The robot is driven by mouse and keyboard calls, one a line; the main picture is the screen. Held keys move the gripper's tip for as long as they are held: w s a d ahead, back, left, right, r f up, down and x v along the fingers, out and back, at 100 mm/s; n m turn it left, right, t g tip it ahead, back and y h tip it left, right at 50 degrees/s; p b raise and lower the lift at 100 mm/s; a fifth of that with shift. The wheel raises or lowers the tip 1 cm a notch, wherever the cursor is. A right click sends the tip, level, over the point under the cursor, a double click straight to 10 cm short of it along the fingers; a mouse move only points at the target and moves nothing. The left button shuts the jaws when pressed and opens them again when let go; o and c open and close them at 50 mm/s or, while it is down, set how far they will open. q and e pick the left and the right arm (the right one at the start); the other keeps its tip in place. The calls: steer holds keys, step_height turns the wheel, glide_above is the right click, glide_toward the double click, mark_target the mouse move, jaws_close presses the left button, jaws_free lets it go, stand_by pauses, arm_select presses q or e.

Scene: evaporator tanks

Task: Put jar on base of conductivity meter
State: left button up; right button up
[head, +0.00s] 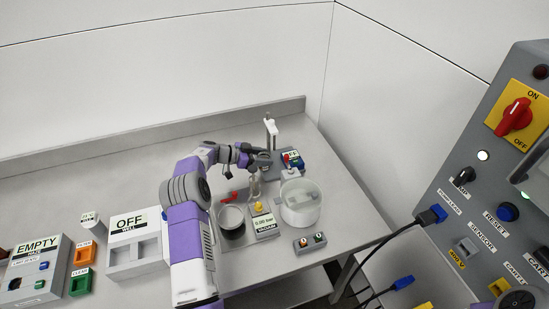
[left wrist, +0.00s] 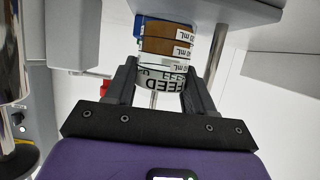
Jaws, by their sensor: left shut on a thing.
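My left gripper (head: 262,160) reaches over the back right of the bench, beside the upright conductivity meter stand (head: 271,128). In the left wrist view the left gripper (left wrist: 160,85) is shut on a jar (left wrist: 165,48). The jar has white labels reading FEED and mL, upside down in this view, with brown and blue bands. A grey slab (left wrist: 235,10), which looks like the meter base, and a metal rod (left wrist: 216,52) are close to the jar. I cannot tell whether jar and slab touch. In the head view the gripper largely hides the jar.
A clear round vessel (head: 300,203), a dark beaker (head: 231,222) and a vacuum gauge box (head: 265,226) stand near my left arm. A small button box (head: 310,243) sits at the front edge. An OFF well unit (head: 134,242) is left. A control panel (head: 490,170) rises at right.

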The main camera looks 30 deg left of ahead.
arm_select(q)
steer(key=w+d, duration=0.3)
steer(key=shift+w, duration=0.3)
steer(key=shift+f+b, duration=0.4)
steer(key=shift+f, duration=0.3)
steer(key=shift+f, duration=0.15)
steer(key=o, duration=1.2)
